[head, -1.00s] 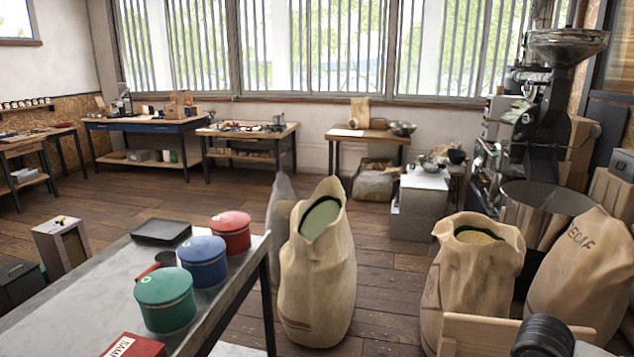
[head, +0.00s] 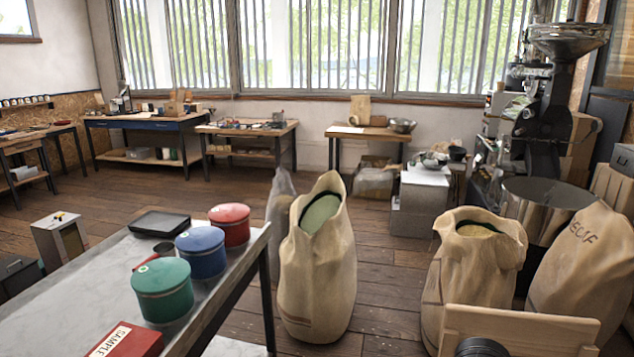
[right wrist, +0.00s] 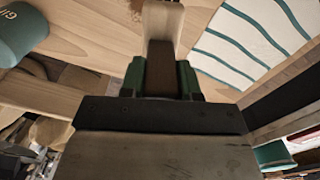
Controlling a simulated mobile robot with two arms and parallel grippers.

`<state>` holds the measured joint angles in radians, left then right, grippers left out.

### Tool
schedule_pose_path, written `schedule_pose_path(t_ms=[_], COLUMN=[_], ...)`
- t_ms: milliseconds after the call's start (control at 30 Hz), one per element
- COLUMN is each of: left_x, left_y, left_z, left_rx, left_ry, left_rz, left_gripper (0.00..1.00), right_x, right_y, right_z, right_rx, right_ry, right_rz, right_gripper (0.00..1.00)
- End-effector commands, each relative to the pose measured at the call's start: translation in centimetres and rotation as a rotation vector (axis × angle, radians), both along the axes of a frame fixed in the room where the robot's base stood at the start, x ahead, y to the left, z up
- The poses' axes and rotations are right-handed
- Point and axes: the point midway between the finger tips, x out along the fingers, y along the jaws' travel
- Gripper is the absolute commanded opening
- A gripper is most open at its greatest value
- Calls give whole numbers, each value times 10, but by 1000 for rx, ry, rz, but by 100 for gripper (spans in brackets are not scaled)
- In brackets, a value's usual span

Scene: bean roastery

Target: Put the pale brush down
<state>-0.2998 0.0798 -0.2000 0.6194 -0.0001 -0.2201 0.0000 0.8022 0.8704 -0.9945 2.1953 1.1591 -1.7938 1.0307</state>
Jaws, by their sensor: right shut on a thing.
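In the right wrist view my right gripper (right wrist: 161,78) has green fingers. They are shut on the pale brush (right wrist: 163,20), whose pale wooden part points to the top of the picture. A darker brown part lies between the fingers. Beneath is a pale wooden surface (right wrist: 85,90); I cannot tell whether the brush touches it. The brush and my right gripper do not show in the head view. My left gripper is in neither view.
In the right wrist view a striped cloth (right wrist: 245,45) lies at the upper right and a teal container (right wrist: 20,35) at the upper left. In the head view several lidded tins, including a green one (head: 163,292), stand on a grey table (head: 70,290). Sacks (head: 318,265) stand on the floor.

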Motion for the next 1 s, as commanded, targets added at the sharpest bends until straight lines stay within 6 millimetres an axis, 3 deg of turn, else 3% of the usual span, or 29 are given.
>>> schedule_pose_path(t_ms=[233, 467, 567, 800, 1000], left_x=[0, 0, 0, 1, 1], left_y=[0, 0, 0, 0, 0], left_z=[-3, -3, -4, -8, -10], left_rx=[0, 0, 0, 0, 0], left_ry=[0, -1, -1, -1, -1], left_rz=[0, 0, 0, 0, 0], left_gripper=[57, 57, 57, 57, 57], right_x=[-3, -1, 7, 31, 39], right_y=[8, 3, -18, -112, -167], right_z=[-2, -3, -6, -7, 2], right_rx=[1, 0, 1, 6, 3], right_ry=[-6, -3, 7, 20, 1], right_rz=[-102, -109, -101, -34, 27], right_gripper=[0, 0, 0, 0, 0])
